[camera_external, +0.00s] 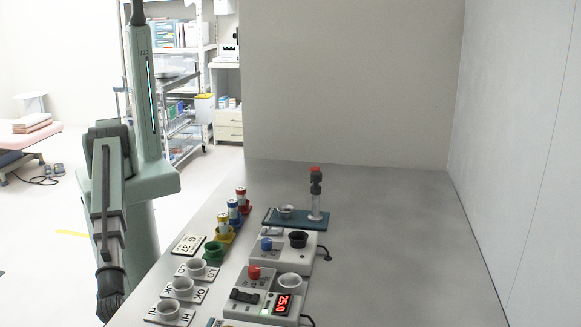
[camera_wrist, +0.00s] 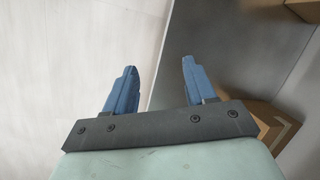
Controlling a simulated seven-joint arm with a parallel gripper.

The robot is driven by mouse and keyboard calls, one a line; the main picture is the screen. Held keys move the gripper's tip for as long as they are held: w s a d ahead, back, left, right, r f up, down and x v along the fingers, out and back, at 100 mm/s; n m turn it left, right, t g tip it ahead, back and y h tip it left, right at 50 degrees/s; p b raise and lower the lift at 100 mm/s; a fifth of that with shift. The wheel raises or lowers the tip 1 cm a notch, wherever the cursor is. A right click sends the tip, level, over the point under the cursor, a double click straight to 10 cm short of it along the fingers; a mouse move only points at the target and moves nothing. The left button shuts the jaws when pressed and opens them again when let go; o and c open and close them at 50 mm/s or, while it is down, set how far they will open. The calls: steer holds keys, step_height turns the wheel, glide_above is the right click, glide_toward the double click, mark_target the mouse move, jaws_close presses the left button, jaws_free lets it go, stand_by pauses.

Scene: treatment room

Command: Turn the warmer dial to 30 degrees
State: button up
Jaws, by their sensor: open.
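A light-coloured device with a red display (camera_external: 283,304) reading 25.0 stands at the near end of the bench; it looks like the warmer. A grey round cup (camera_external: 290,283) sits at its back, and a dark part (camera_external: 244,296) and a green light are on its front. A red knob (camera_external: 254,272) stands on a box just behind it. I cannot tell which part is the warmer dial. My gripper (camera_wrist: 160,78) is open and empty in the wrist view, its two blue fingers apart. In the external view my arm hangs left of the bench, and the fingers cannot be made out.
Behind stands a box with a blue knob (camera_external: 266,244) and a black round part (camera_external: 298,239), then a blue tray (camera_external: 296,221) with a red-topped stand. Labelled cups (camera_external: 183,287) and coloured vials line the left edge. The bench's right side is clear. Cardboard boxes (camera_wrist: 262,122) show in the wrist view.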

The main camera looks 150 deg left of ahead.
steer(key=w+d+r+m+t, duration=0.1)
steer(key=w+d+r+t, duration=0.3)
steer(key=w+d+r, duration=0.95)
steer(key=w+d+r+t, duration=0.1)
steer(key=w+d+r, duration=0.15)
steer(key=r, duration=0.35)
steer(key=w+d+r+m+t, duration=0.1)
steer(key=w+d+r, duration=0.15)
steer(key=r, duration=0.25)
steer(key=w+d+r+t, duration=0.1)
steer(key=w+d+r, duration=0.1)
steer(key=d+r, duration=0.3)
step_height(320, 180, up, 19)
steer(key=n+g+h, duration=0.2)
steer(key=n, duration=0.8)
glide_above(254, 268)
steer(key=s+d, duration=0.2)
steer(key=s, duration=0.3)
steer(key=x, duration=1.3)
steer(key=shift+s+f, duration=0.15)
